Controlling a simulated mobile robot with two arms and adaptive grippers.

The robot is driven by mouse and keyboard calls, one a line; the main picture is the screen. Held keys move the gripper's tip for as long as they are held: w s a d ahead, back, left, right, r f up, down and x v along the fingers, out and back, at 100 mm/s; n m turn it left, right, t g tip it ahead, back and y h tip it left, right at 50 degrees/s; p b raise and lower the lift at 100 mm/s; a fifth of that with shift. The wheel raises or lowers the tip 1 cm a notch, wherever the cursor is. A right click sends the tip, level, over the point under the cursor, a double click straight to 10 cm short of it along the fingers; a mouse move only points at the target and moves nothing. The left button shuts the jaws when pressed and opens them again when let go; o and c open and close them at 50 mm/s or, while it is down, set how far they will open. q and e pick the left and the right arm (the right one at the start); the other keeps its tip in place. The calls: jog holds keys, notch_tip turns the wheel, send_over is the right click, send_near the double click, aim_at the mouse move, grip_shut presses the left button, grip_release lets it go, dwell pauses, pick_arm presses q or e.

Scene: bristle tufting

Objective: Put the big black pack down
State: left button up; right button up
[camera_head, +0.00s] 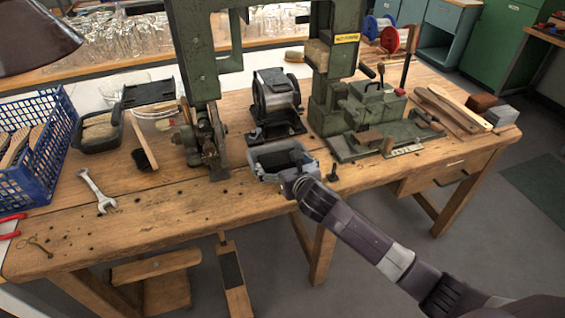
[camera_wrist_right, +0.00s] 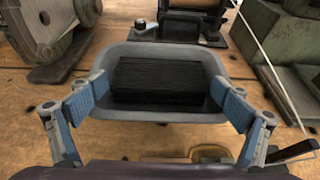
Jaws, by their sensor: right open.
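The big black pack (camera_wrist_right: 158,82) lies flat in a grey tray (camera_wrist_right: 215,62) in the right wrist view. The tray also shows in the head view (camera_head: 258,160), at the front of the workbench below the green machine. My right gripper (camera_wrist_right: 160,98) is open, with its blue-padded fingers spread to the left and right of the pack. The fingers are over the tray's sides, apart from the pack. In the head view my right gripper (camera_head: 292,172) partly hides the tray and pack. My left gripper is not in view.
The green machine (camera_head: 200,55) and a black device (camera_head: 275,98) stand behind the tray. A blue crate (camera_head: 50,160), a dark bin (camera_head: 95,138) and a wrench (camera_head: 98,192) are on the left. The bench front between wrench and tray is mostly clear.

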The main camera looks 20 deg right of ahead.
jog(key=shift+r, duration=0.1)
jog(key=shift+s+r, duration=0.1)
jog(key=shift+s, duration=0.1)
jog(key=v, duration=1.1)
jog(key=shift+s+p, duration=0.3)
jog(key=shift+p, duration=0.05)
